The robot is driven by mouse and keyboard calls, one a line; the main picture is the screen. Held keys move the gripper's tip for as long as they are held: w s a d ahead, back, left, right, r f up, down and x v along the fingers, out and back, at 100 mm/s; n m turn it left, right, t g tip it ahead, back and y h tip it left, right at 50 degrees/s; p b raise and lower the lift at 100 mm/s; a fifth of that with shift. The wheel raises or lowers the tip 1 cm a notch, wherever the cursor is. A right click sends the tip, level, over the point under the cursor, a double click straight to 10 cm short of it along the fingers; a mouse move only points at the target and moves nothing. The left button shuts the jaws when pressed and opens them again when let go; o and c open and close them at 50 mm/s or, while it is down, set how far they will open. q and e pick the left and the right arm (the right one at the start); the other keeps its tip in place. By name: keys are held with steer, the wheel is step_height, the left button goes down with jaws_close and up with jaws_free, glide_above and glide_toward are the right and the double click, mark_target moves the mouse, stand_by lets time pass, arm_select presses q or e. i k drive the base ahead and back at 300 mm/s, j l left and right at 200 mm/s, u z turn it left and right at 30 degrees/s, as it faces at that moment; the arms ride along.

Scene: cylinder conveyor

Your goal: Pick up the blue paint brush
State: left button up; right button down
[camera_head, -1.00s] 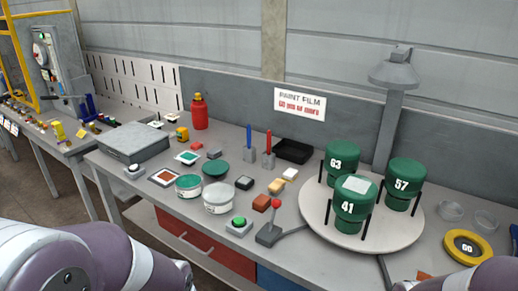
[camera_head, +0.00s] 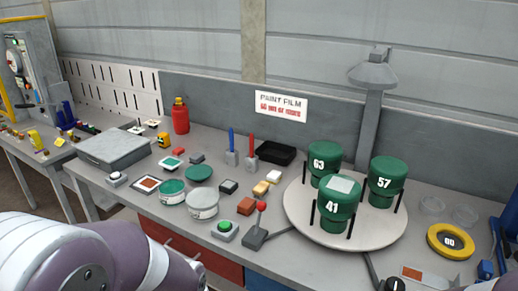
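The blue paint brush (camera_head: 231,141) stands upright in a small grey holder on the workbench, left of a similar red brush (camera_head: 251,146) in its own holder. Both are near the back of the bench, left of a black tray. My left arm comes in at the lower left, but its gripper is outside the picture. My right gripper is not in view either. Nothing touches the blue brush.
A round white turntable (camera_head: 300,220) with green cylinders stands right of the brushes. A joystick (camera_head: 257,232), green button (camera_head: 225,229), paint cans (camera_head: 202,204) and small blocks lie in front. A black tray (camera_head: 277,152) is just right of the red brush.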

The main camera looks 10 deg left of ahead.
mark_target(231, 133)
steer(key=j+z, duration=0.2)
steer(key=z, duration=0.3)
steer(key=i+j+z, duration=0.1)
steer(key=z, duration=0.35)
steer(key=j+z, duration=0.3)
steer(key=z, duration=0.2)
steer(key=j+z, duration=0.2)
steer(key=z, duration=0.25)
